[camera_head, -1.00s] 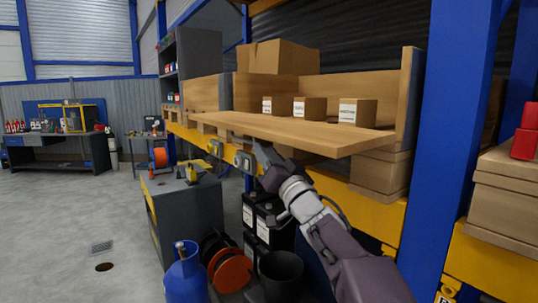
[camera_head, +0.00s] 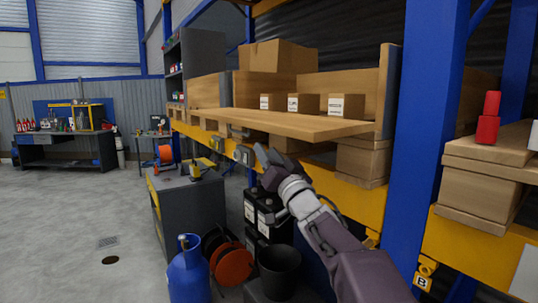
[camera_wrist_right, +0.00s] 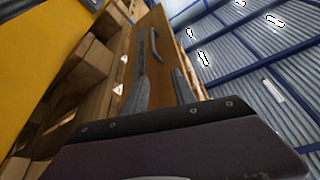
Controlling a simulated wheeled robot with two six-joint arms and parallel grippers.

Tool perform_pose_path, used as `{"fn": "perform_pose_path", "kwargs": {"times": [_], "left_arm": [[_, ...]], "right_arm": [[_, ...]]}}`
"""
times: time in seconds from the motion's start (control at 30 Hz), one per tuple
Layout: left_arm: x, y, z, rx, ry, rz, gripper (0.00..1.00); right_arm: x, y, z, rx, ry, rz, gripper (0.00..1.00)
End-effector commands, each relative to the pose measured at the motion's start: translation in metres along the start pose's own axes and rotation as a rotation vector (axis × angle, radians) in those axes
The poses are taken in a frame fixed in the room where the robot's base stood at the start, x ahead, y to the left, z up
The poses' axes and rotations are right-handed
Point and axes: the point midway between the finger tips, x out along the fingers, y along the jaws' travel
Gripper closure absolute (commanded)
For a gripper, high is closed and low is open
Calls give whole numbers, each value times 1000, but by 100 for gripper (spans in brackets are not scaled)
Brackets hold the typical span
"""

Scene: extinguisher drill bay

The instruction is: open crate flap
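The crate flap (camera_head: 290,122) is a wooden board. It lies about level, folded out from the front of the wooden crate (camera_head: 388,85) on the rack shelf. Small labelled boxes (camera_head: 305,103) stand in the crate behind it. My right gripper (camera_head: 266,155) is just below the flap's front edge, with its two fingers apart and nothing seen between them. In the right wrist view the fingers (camera_wrist_right: 160,92) also show apart, with a brown board (camera_wrist_right: 150,50) and a grey curved handle (camera_wrist_right: 181,55) beyond them. Contact with the flap cannot be made out. My left gripper is out of view.
A blue rack post (camera_head: 425,130) stands right of the crate, with cardboard boxes (camera_head: 478,195) beyond it. Below are a grey cabinet (camera_head: 190,210), a blue gas cylinder (camera_head: 188,270), an orange reel (camera_head: 232,265) and a black bin (camera_head: 280,270). The floor at left is clear.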

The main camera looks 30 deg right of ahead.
Motion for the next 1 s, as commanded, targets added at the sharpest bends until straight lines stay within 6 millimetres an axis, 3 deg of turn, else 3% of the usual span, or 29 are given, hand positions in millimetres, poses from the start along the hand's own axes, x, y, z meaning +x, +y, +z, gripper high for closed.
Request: {"fn": "perform_pose_path", "kwargs": {"times": [0.47, 0.53, 0.6, 0.67, 0.77, 0.8, 0.87, 0.9, 0.97, 1.0], "left_arm": [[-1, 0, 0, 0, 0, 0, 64], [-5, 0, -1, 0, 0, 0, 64], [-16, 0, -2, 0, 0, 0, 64], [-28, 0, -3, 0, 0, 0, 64], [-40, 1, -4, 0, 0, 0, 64], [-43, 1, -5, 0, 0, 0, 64], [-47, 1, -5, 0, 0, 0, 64], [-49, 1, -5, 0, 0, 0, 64], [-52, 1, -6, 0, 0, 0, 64], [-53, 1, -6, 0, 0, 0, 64]], "right_arm": [[0, 0, 0, 0, 0, 0, 67], [3, -10, 1, 7, -7, -17, 67], [12, -39, 10, 33, -40, -67, 67], [14, -66, 45, 99, -123, -96, 67], [-10, -62, 138, 174, -351, 27, 67], [-26, -56, 173, 165, -448, 85, 67], [-58, -45, 221, 136, -597, 167, 67], [-84, -38, 249, 107, -699, 217, 67], [-126, -27, 285, 56, -856, 282, 67], [-158, -20, 306, 19, -964, 320, 67]]}}
